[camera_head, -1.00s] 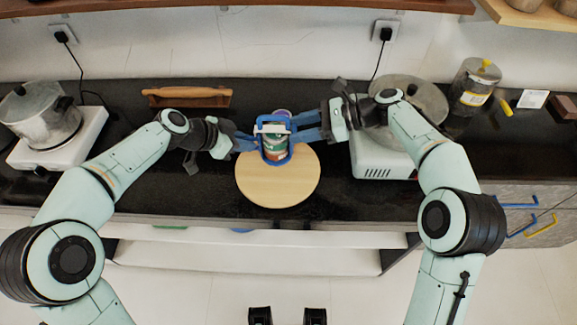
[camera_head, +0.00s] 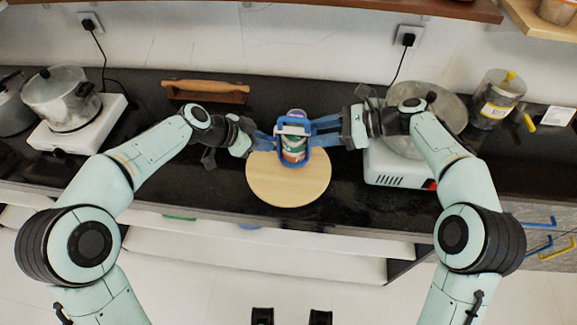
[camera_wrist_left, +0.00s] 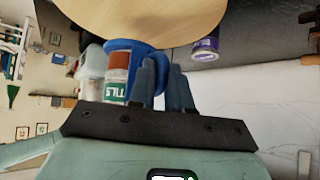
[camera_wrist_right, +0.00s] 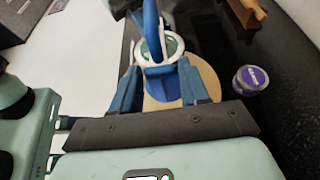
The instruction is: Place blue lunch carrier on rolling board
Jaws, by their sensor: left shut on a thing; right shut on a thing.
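The blue lunch carrier (camera_head: 293,152) is a blue frame with a white-topped container in it. It overlaps the far part of the round wooden rolling board (camera_head: 288,190) on the dark counter. I cannot tell whether it touches the board. My left gripper (camera_head: 272,141) is shut on the carrier's left side, and my right gripper (camera_head: 313,132) is shut on its right side. The carrier's blue body and labelled container show in the left wrist view (camera_wrist_left: 118,68). Its handle and white top show in the right wrist view (camera_wrist_right: 155,48). The fingers hide part of its sides.
A purple-lidded jar (camera_wrist_right: 250,80) stands close behind the carrier. A wooden rack (camera_head: 207,92) is at the back. A pot on a white stove (camera_head: 65,100) is at left; another white stove (camera_head: 398,170) with a large pan is at right. The board's near part is bare.

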